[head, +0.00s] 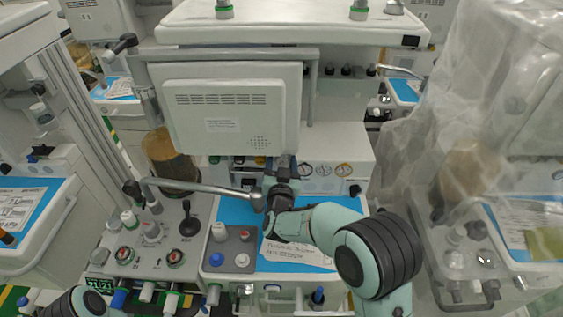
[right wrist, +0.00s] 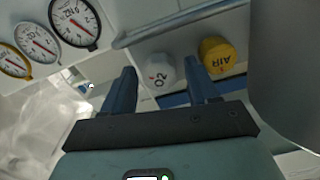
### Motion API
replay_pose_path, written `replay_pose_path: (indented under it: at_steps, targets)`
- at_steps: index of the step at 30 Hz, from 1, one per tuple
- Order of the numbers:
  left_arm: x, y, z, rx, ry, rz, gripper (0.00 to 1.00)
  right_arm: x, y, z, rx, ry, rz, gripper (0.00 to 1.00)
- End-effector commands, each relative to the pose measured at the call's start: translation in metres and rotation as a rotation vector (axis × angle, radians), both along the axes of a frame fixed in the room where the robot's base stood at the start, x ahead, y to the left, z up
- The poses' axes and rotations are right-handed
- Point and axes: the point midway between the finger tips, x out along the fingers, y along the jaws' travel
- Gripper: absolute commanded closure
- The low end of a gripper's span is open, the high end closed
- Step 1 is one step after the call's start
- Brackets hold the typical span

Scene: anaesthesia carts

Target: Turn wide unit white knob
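The white knob (right wrist: 159,70), marked O2, shows in the right wrist view on the underside of the wide unit's gauge panel (head: 350,164). My right gripper (right wrist: 163,80) is open, with one dark blue finger on each side of the white knob in the picture. I cannot tell whether the fingers touch it or how deep it sits between them. In the head view my right arm reaches up to the panel below the hanging monitor; the fingertips and the white knob are hidden there. My left gripper is not in view; only part of my left arm shows at the bottom left.
A yellow AIR knob (right wrist: 215,54) sits close beside the right finger. Round gauges (right wrist: 75,20) and a grey rail (right wrist: 180,24) are near. The monitor (head: 226,108) hangs above, and a metal arm (head: 205,189) crosses left of my wrist. Plastic sheeting (head: 425,130) covers the right-hand cart.

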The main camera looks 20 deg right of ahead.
Motion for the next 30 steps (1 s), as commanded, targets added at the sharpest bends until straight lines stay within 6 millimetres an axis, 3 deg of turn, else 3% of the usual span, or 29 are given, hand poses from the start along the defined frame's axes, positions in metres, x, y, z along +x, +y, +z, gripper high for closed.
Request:
replay_pose_path:
  at_steps: [1,4,24,25,27,30]
  targets:
    - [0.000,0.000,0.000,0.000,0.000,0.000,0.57,0.000,0.000,0.000,0.000,0.000,0.000,0.59]
    - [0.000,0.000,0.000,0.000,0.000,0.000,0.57,0.000,0.000,0.000,0.000,0.000,0.000,0.92]
    - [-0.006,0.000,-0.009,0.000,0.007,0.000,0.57,0.000,0.001,0.000,-0.143,0.041,0.000,0.93]
    - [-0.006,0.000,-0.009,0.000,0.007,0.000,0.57,0.000,0.001,0.000,-0.143,0.041,0.000,0.56]
    - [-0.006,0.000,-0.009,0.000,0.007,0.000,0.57,0.000,0.001,0.000,-0.143,0.041,0.000,0.37]
    - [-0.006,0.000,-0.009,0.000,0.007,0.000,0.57,0.000,0.001,0.000,-0.143,0.041,0.000,0.37]
